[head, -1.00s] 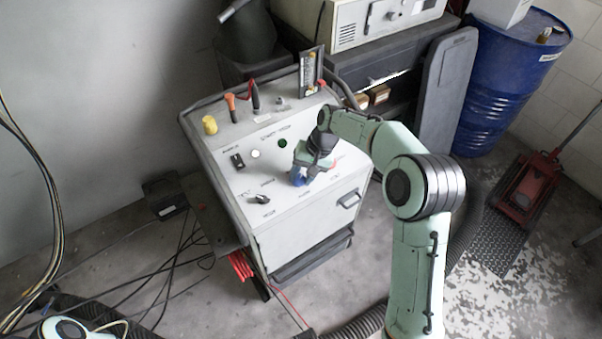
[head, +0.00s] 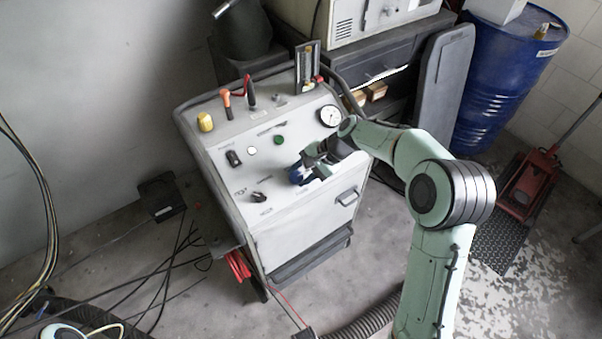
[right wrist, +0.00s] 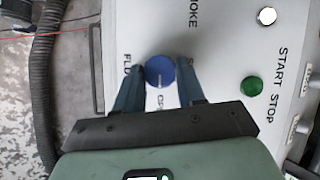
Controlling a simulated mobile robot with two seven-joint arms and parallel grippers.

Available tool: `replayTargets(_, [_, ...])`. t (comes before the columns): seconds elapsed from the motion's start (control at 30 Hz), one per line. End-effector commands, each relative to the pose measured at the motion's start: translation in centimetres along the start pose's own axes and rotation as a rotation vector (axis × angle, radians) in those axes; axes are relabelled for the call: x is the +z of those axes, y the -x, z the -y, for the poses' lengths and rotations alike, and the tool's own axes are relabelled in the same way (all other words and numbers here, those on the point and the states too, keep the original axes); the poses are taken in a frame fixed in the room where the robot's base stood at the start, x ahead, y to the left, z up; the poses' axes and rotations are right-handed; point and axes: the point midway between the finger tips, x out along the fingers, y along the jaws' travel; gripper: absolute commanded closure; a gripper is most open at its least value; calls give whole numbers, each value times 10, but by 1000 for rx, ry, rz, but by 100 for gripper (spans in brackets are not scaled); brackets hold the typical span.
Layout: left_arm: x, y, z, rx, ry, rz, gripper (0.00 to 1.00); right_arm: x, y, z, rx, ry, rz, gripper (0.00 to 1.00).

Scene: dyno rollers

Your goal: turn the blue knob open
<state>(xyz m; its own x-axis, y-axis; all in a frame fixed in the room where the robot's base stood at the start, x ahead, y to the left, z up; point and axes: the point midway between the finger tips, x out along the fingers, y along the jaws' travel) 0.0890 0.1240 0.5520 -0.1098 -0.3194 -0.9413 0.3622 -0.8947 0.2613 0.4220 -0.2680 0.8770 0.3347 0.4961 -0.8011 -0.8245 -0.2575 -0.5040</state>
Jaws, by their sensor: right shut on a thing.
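The blue knob (head: 297,175) sits on the sloped white panel of the cart, near its front right. In the right wrist view the knob (right wrist: 160,72) is round, with a pale line running down its face. My right gripper (head: 304,168) reaches it from the right and partly hides it in the head view. In the right wrist view the two dark blue fingers of the right gripper (right wrist: 161,75) stand on either side of the knob, shut on it. Only a bit of my left arm shows at the lower left of the head view; its gripper is out of view.
The panel also carries a black knob (head: 258,197), a green button (head: 279,140), a black switch (head: 233,158) and a round gauge (head: 330,116). A yellow knob (head: 205,122) stands at the panel's back left. A blue drum (head: 508,80) and red jack (head: 528,183) stand right.

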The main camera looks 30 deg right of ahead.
Motion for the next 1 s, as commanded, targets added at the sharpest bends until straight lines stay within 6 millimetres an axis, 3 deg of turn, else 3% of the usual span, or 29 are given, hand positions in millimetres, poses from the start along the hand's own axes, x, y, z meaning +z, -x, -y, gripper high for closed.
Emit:
replayTargets(0.47, [0,0,0,0,0,0,57,0,1,1,-9,-13,-2,91])
replayTargets(0.5, [0,0,0,0,0,0,57,0,1,1,-9,-13,-2,54])
replayTargets(0.57, [0,0,0,0,0,0,57,0,1,1,-9,-12,-2,36])
replayTargets(0.87, [0,0,0,0,0,0,57,0,1,0,-7,-11,-1,36])
replayTargets(1.0, [0,0,0,0,0,0,57,-1,12,1,-9,-11,-4,36])
